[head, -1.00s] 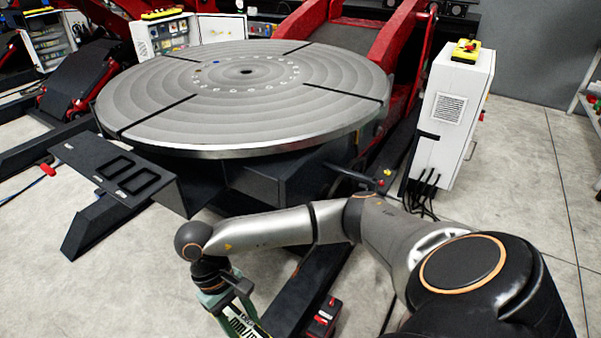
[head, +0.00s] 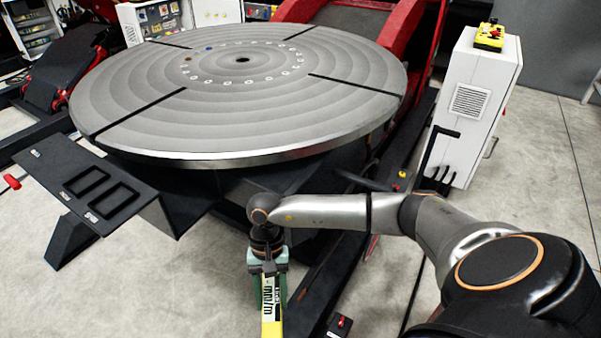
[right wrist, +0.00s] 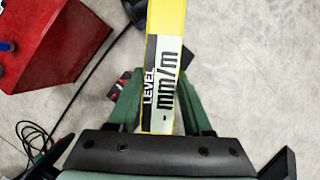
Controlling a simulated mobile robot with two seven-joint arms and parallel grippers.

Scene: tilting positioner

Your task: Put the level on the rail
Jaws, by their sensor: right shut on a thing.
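The level (head: 270,318) is a long yellow bar with a black and white label reading "mm/m". In the right wrist view the level (right wrist: 165,22) runs away from the gripper, and "LEVEL" is readable on it. My right gripper (head: 268,284) has green fingers and is shut on the level, one finger on each side. It holds the level in front of the positioner, clear of the turntable. The level's lower end is cut off by the head view's bottom edge. I cannot tell which part is the rail. My left gripper is not in view.
The large round grey turntable (head: 190,110) fills the upper middle. A black shelf (head: 60,172) with two square recesses juts out at its left. A white cabinet (head: 468,110) stands at the right. Bare concrete floor (head: 170,290) lies in front. A red block (right wrist: 48,40) shows in the right wrist view.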

